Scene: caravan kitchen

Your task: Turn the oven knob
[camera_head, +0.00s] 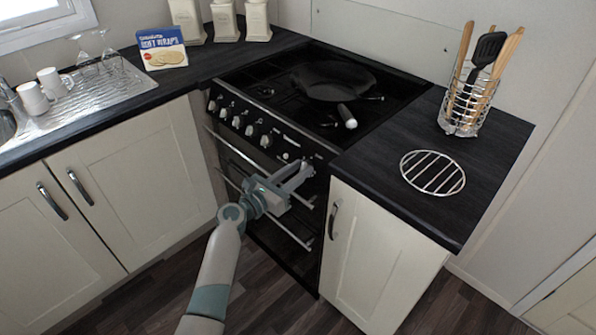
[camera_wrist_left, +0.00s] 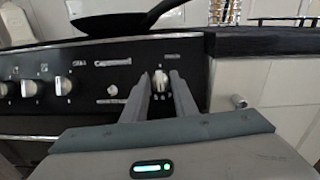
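The black oven (camera_head: 272,165) has a front panel with a row of silver-white knobs, such as the knob (camera_head: 265,141) in the head view. My left gripper (camera_head: 304,171) reaches the right end of this panel. In the left wrist view, the fingers of my left gripper (camera_wrist_left: 162,88) are apart, one on each side of the rightmost knob (camera_wrist_left: 160,79). A small gap seems to show beside the knob; contact is hard to tell. In the head view the gripper hides this knob. My right gripper is not in view.
A black pan (camera_head: 333,80) sits on the hob, its handle over the front. Black counters flank the oven, with a wire rack (camera_head: 432,173) and utensil holder (camera_head: 466,108) on the right. Oven door handles (camera_head: 285,227) lie below the gripper. A cabinet handle (camera_wrist_left: 239,101) is to the right.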

